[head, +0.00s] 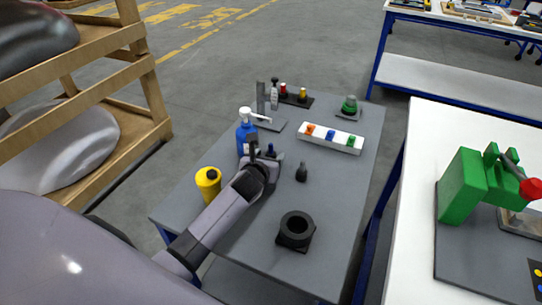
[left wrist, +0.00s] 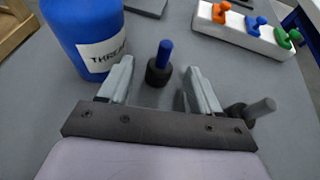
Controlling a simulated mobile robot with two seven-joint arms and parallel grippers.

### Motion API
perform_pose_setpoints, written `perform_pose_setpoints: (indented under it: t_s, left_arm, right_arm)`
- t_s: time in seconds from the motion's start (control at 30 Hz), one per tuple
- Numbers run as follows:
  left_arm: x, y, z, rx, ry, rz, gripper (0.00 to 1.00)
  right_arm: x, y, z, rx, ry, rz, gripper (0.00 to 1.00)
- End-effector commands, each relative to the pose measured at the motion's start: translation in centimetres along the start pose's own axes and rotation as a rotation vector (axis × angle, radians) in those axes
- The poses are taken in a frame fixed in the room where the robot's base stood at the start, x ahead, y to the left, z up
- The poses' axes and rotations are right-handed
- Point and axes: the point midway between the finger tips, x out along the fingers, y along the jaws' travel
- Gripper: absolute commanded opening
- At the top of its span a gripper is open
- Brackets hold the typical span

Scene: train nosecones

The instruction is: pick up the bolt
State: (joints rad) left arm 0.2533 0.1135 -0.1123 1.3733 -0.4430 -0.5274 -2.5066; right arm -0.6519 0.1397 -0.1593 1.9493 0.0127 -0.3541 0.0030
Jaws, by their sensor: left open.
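A bolt (left wrist: 163,55) with a blue shaft and a black head stands upright on the grey table. In the head view this blue-tipped bolt (head: 270,149) is partly hidden by my gripper. A second bolt with a grey shaft (left wrist: 262,106) stands to the right of my right-hand finger in the wrist view; in the head view it is the dark bolt (head: 301,173). My left gripper (head: 263,156) is open and empty. In the left wrist view its fingers (left wrist: 157,80) point towards the blue-tipped bolt, which shows between and just beyond them. My right gripper is not in view.
A blue bottle (head: 242,131) is close left of the gripper. A black ring block (head: 296,232) is at the front, and a white holder (head: 346,143) with coloured pieces lies behind. The table's right side is clear.

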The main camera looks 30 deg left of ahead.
Motion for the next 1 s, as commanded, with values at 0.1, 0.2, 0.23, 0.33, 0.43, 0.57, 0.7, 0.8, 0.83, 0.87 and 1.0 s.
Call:
perform_pose_setpoints:
  t_s: [0.1,0.2,0.23,0.33,0.43,0.57,0.7,0.8,0.83,0.87,1.0]
  left_arm:
    - [1.00,0.02,-0.06,0.000,0.000,0.000,0.63]
    - [1.33,0.00,0.02,0.000,-0.001,0.000,0.63]
    - [1.37,-0.01,0.02,0.000,-0.001,-0.001,0.63]
    - [1.39,-0.01,0.01,0.000,-0.001,-0.001,0.63]
    - [1.37,0.00,0.01,0.000,0.000,-0.001,0.63]
    - [1.36,0.00,0.00,0.000,0.000,-0.001,0.28]
    - [1.35,0.00,0.04,0.000,-0.001,-0.001,0.00]
    - [1.35,0.00,0.03,0.000,-0.001,-0.001,0.00]
    - [1.35,0.00,0.03,0.000,-0.001,-0.001,0.00]
    - [1.35,0.00,0.03,0.000,-0.001,-0.001,0.00]
    - [1.25,0.04,0.32,0.001,-0.002,0.000,0.00]
  right_arm:
    - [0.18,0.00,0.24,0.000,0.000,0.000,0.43]
    - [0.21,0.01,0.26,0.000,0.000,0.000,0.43]
    - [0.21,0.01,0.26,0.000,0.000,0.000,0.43]
    - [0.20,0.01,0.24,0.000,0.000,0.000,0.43]
    - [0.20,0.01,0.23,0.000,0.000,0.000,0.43]
    - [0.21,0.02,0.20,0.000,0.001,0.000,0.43]
    - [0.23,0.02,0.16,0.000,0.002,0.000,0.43]
    - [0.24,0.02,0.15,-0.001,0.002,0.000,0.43]
    - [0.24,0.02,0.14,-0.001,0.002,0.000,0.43]
    - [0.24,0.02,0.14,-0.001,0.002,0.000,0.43]
    - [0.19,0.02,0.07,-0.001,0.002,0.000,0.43]
